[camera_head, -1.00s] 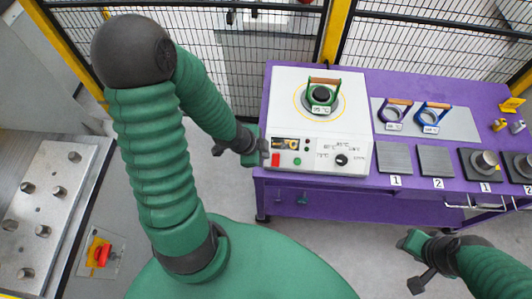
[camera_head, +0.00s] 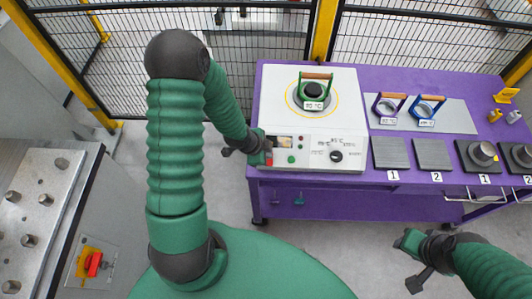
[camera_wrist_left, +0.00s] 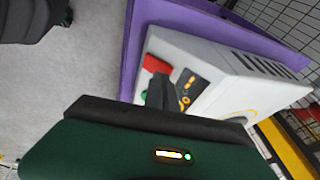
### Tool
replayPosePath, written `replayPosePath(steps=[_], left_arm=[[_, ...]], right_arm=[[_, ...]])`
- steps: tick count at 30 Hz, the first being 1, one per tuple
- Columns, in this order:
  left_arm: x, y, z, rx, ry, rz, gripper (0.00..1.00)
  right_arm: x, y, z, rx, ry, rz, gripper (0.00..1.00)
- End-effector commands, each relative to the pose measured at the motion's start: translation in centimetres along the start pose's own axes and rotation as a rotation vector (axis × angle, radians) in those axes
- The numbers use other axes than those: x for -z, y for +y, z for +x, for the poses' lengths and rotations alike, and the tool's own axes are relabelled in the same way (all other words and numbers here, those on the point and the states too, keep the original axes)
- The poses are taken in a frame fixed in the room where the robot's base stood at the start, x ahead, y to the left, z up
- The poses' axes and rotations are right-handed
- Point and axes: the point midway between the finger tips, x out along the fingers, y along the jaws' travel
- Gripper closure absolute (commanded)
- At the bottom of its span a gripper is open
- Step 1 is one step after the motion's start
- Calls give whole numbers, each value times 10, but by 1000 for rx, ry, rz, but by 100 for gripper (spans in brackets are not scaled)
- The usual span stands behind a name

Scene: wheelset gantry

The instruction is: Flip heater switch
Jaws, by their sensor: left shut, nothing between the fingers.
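The heater is a white box (camera_head: 277,82) on the left end of a purple table, with a control panel on its front. A red switch (camera_head: 268,158) sits at the panel's left end, and it also shows in the left wrist view (camera_wrist_left: 156,65). My left gripper (camera_head: 262,150) is shut and empty, with its tip at the red switch and covering part of it in the head view. In the left wrist view its dark fingers (camera_wrist_left: 161,92) point just below the red switch; I cannot tell whether they touch it. My right gripper (camera_head: 408,262) is in front of the table, away from the heater.
A green button (camera_head: 291,159) and a black knob (camera_head: 336,156) share the panel. A green-framed ring with a wooden handle (camera_head: 315,90) stands on the heater. A mesh fence stands behind.

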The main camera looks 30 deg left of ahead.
Motion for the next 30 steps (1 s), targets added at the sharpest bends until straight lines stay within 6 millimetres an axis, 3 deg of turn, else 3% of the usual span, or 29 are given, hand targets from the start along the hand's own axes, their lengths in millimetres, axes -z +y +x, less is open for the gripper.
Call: replayPosePath(steps=[11,30], left_arm=[[-3,-6,6,-1,1,-2,100],[-4,10,4,-1,1,-2,100]], right_arm=[[0,0,-1,0,0,0,64],[-1,0,5,0,0,0,64]])
